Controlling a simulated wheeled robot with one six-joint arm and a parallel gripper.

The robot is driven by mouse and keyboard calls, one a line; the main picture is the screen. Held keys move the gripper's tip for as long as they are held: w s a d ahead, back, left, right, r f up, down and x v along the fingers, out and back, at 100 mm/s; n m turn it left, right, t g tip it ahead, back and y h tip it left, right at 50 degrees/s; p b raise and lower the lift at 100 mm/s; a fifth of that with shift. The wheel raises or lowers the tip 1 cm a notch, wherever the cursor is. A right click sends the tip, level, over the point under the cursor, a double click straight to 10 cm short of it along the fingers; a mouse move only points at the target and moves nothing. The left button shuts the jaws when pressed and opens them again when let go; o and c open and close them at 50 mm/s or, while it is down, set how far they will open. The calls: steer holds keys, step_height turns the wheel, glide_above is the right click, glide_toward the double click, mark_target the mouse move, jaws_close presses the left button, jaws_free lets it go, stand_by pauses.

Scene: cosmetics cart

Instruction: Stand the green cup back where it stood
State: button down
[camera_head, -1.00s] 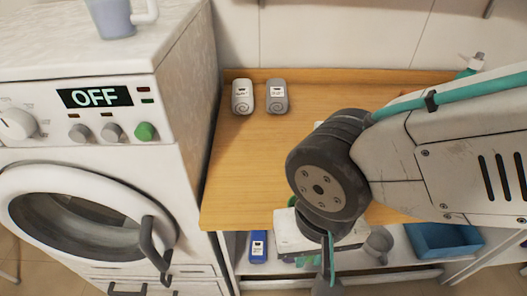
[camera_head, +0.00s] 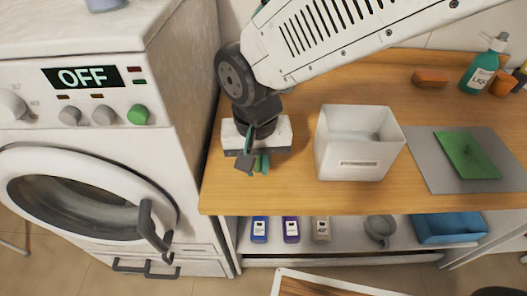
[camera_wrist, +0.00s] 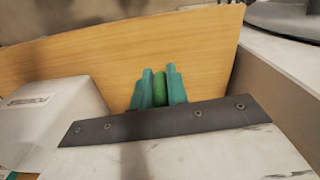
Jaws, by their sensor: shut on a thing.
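My gripper (camera_head: 257,168) is over the left end of the wooden worktop (camera_head: 300,197), left of a white bin. It is shut on a narrow green thing (camera_wrist: 159,90), held between the teal fingers in the wrist view. I take this for the green cup, but only a slim part of it shows and its full shape is hidden. In the head view my gripper's body covers most of it. I cannot tell whether it touches the worktop.
The white bin (camera_head: 355,165) stands right of my gripper. A grey mat (camera_head: 425,170) with a green cloth (camera_head: 468,155) lies farther right. A teal bottle (camera_head: 480,72) stands at the back right. The washing machine (camera_head: 85,125) borders the left. The lower shelf holds several small things.

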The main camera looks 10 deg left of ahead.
steer(key=shift+a+f, duration=0.1)
steer(key=shift+f, duration=1.65)
steer(key=shift+f, duration=0.1)
steer(key=c, duration=1.4)
jaws_free()
step_height(320, 180, up, 12)
steer(key=shift+r, duration=0.1)
